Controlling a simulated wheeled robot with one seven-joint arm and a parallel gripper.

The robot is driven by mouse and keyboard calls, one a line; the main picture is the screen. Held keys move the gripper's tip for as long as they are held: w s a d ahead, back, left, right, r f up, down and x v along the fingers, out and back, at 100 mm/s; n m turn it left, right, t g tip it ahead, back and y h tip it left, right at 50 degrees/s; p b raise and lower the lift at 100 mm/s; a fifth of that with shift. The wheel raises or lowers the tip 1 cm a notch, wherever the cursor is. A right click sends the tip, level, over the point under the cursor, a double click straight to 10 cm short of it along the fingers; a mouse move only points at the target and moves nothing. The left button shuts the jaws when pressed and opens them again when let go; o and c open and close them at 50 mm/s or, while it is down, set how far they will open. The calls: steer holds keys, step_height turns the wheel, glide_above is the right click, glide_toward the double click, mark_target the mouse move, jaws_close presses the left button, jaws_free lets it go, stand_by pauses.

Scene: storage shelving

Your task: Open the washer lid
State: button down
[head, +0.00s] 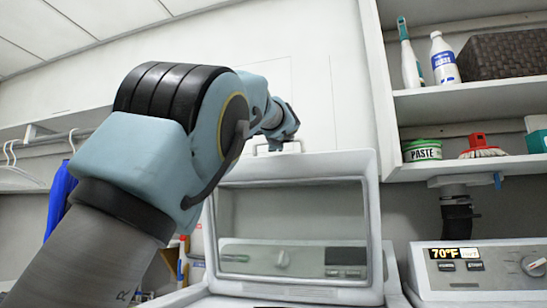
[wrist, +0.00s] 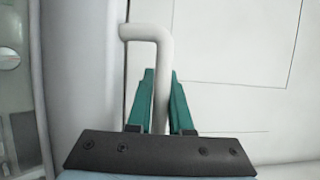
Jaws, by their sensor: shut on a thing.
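The washer lid (head: 369,165) stands raised in the head view, tilted up close to upright, with a grey frame around a clear pane. Through or in the pane a control panel with a knob shows. A pale bar handle (wrist: 155,33) sits at the lid's top edge. My gripper (wrist: 158,78) has its two green fingers on either side of the handle's bar, shut on it. In the head view my arm reaches from the lower left to the lid's top, and the fingertips are hard to make out there. The lid's edge (wrist: 62,60) also shows in the wrist view.
A second machine with a lit display (head: 455,254) stands at the right. Open shelves (head: 450,98) above it hold bottles, a paste tub, a brush and a dark basket. A plain wall is behind the lid. A rail with hangers is at left.

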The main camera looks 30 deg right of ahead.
steer(key=shift+s, duration=0.1)
steer(key=c, duration=1.1)
jaws_free()
steer(key=b+v, duration=0.6)
steer(key=v, duration=0.4)
steer(key=shift+s+f, duration=0.15)
steer(key=shift+s, duration=0.2)
steer(key=shift+a, duration=0.15)
